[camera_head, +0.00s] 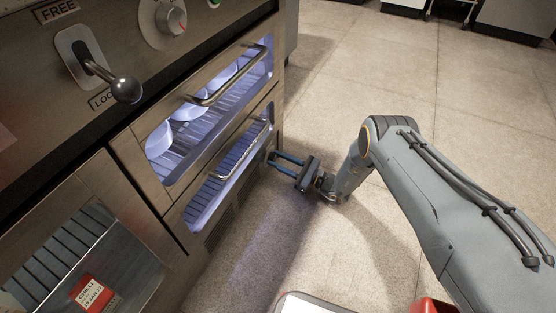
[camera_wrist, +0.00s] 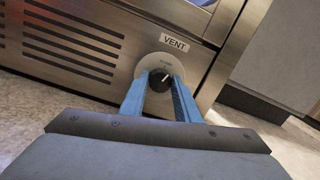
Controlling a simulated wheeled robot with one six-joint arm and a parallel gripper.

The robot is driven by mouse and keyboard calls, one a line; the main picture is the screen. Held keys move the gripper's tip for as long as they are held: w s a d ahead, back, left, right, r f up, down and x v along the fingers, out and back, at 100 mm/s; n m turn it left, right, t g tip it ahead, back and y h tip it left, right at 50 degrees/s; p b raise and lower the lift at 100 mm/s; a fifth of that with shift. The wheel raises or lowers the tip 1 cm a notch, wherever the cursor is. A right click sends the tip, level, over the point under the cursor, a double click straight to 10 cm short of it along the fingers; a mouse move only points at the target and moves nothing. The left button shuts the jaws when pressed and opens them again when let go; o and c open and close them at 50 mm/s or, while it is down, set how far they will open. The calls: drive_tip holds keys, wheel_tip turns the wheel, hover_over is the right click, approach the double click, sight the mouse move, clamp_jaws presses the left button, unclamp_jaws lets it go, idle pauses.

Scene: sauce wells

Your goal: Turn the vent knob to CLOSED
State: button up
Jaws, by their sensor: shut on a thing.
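The vent knob (camera_wrist: 159,83) is a small black dial on a round pale plate, low on the steel front of the unit. Its white pointer mark slants up and to the right. A VENT label (camera_wrist: 174,42) sits just above it. Small lettering on the plate is too small to read. My gripper (camera_head: 273,158) has blue fingers and reaches the lower right end of the unit. In the wrist view the fingers lie on either side of the knob and are shut on it. The knob cannot be made out in the head view.
Slotted vents (camera_wrist: 70,45) are left of the knob. Two lit glass drawers (camera_head: 225,90) with bar handles are above. A lever with a ball end (camera_head: 126,89) and a round dial (camera_head: 170,20) are higher up. Open floor (camera_head: 400,80) lies to the right.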

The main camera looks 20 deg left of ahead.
drive_tip(key=shift+f+n, duration=0.1)
drive_tip(key=shift+n, duration=1.9)
drive_tip(key=shift+w, duration=0.1)
drive_tip(key=o, duration=1)
drive_tip(key=shift+g, duration=0.3)
drive_tip(key=shift+o, duration=0.2)
drive_tip(key=shift+d, duration=0.1)
drive_tip(key=d+p, duration=0.1)
drive_tip(key=d, duration=0.4)
drive_tip(key=d+p, duration=0.1)
drive_tip(key=d, duration=0.1)
drive_tip(key=shift+s+d+f+p, duration=0.3)
drive_tip(key=shift+s+d+f, duration=0.05)
